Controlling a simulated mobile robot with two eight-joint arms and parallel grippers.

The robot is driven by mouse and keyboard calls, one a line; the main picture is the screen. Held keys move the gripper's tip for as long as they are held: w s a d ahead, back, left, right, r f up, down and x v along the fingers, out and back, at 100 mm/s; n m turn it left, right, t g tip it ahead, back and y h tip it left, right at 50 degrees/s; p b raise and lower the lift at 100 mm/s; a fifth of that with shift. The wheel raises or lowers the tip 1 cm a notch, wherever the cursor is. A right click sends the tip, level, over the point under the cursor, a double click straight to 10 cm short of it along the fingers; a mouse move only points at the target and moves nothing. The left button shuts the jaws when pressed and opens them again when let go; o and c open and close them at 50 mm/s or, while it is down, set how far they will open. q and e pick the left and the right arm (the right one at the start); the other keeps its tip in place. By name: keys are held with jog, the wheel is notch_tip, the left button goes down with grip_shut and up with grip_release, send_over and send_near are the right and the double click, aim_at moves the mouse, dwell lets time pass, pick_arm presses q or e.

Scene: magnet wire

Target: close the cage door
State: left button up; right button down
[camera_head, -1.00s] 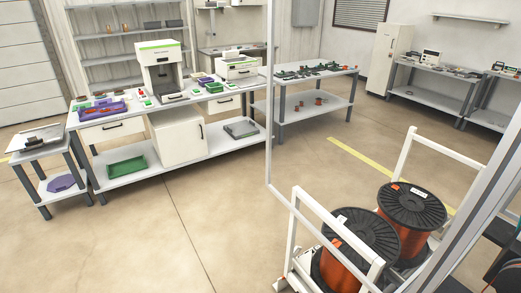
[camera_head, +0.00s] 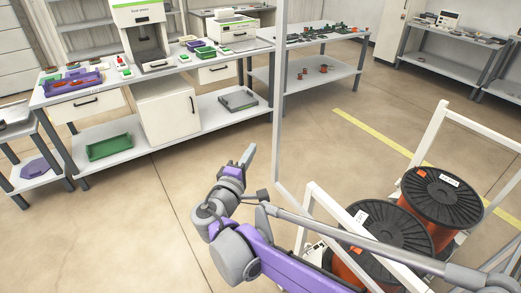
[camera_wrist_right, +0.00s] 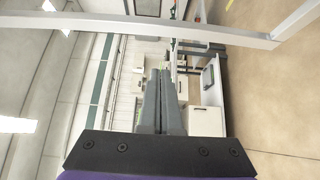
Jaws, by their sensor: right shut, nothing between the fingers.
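The cage door appears as a thin pale frame. Its upright post (camera_head: 280,90) stands in the middle of the head view, with its lower corner just right of my right gripper. In the right wrist view, a pale bar of the frame (camera_wrist_right: 140,28) crosses the top and meets another bar at the upper right. My right gripper (camera_head: 249,154) is shut and empty, left of the post in the head view. Its fingers (camera_wrist_right: 160,76) lie together in the wrist view, apart from the bar in the picture. A latch or handle is not visible. My left gripper is out of view.
Two black-flanged spools of copper wire, one right (camera_head: 442,195) and one nearer (camera_head: 390,228), sit on a white-framed cart partly behind my right arm. A workbench (camera_head: 150,160) with trays and machines stands at the back left. Open floor (camera_head: 165,220) lies between.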

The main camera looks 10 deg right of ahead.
jog(key=x, duration=0.9)
jog(key=shift+s+d, duration=0.2)
jog(key=shift+s, duration=0.5)
jog(key=shift+s+d, duration=0.25)
jog(key=shift+s, duration=0.45)
jog(key=shift+s+d, duration=0.2)
jog(key=shift+s, duration=0.45)
jog(key=shift+s, duration=0.1)
